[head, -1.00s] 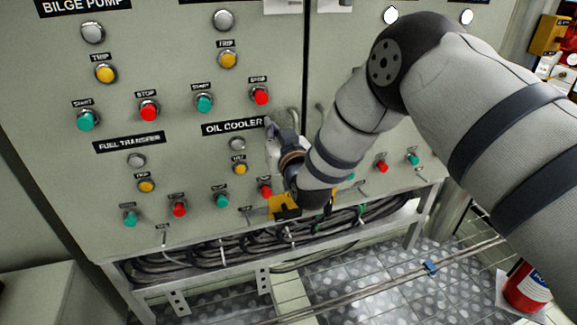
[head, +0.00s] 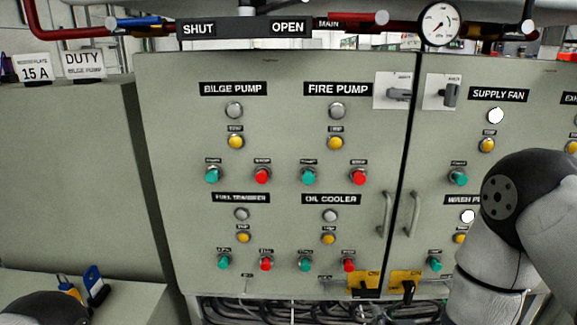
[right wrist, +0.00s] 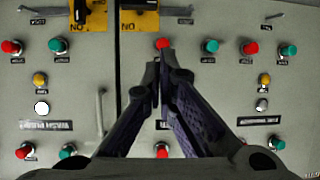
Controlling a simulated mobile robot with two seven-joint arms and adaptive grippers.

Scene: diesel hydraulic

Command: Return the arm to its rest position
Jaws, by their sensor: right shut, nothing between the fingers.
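My right arm stands at the right of the head view, in front of the right door of the grey control cabinet (head: 290,70). Its gripper cannot be made out there. In the right wrist view my right gripper (right wrist: 160,72) is shut and empty, its dark fingers together in front of the panel. The panel appears upside down in that view. A red button (right wrist: 162,43) shows just beyond the fingertips. A dark rounded part at the lower left of the head view looks like my left arm. My left gripper is not in view.
Two yellow-plated switches (head: 365,284) sit low by the door gap, near two door handles (head: 387,214). Cables (head: 260,308) run below the cabinet. A red pipe and a gauge (head: 440,24) are above. A lower grey cabinet (head: 75,180) stands at the left.

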